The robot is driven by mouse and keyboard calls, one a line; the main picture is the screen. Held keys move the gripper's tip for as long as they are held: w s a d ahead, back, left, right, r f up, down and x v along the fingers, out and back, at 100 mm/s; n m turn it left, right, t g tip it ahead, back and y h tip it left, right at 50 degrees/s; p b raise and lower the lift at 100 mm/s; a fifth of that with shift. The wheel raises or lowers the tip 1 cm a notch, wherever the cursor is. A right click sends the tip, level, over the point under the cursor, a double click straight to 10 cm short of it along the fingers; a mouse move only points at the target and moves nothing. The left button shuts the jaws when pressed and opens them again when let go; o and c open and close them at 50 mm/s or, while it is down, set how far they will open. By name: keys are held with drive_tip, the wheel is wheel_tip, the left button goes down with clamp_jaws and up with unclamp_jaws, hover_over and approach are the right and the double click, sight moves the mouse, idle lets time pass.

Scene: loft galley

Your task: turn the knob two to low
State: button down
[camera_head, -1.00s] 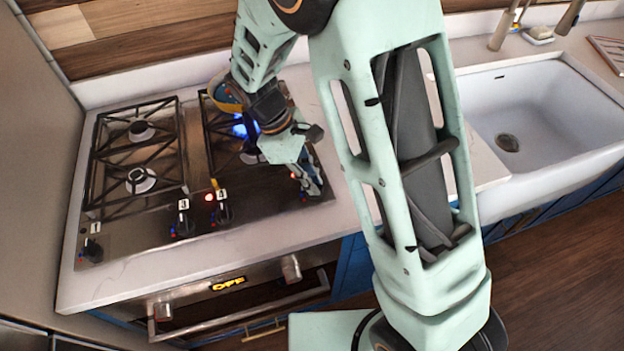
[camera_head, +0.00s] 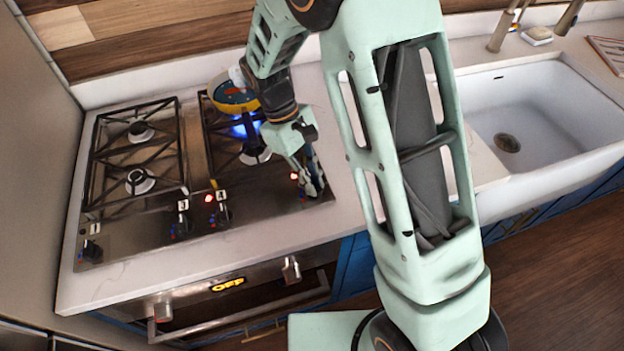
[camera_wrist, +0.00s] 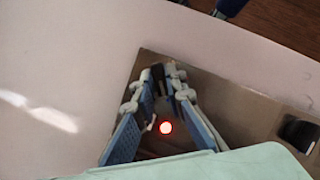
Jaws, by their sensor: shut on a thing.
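My gripper (camera_head: 314,184) is at the front right of the cooktop. It is shut on the rightmost stove knob, which the fingers mostly cover in the head view. In the wrist view, the dark knob (camera_wrist: 158,76) shows between the two blue-padded fingertips. Its number label and pointer setting cannot be read. A red light (camera_head: 294,176) glows beside it and also shows between the fingers in the wrist view (camera_wrist: 165,128). Other knobs in the row have labels that look like 1 (camera_head: 91,250), 3 (camera_head: 182,226) and 4 (camera_head: 222,215).
A yellow-rimmed pot (camera_head: 233,93) stands at the back right of the cooktop (camera_head: 150,235), with blue flame (camera_head: 243,127) in front of it. A second red light (camera_head: 209,198) glows by knob 4. The oven display (camera_head: 228,284) reads OFF. A white sink (camera_head: 540,110) lies right.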

drive_tip(key=c, duration=2)
unclamp_jaws()
drive_tip(key=shift+o, duration=0.2)
drive_tip(key=v, duration=1.2)
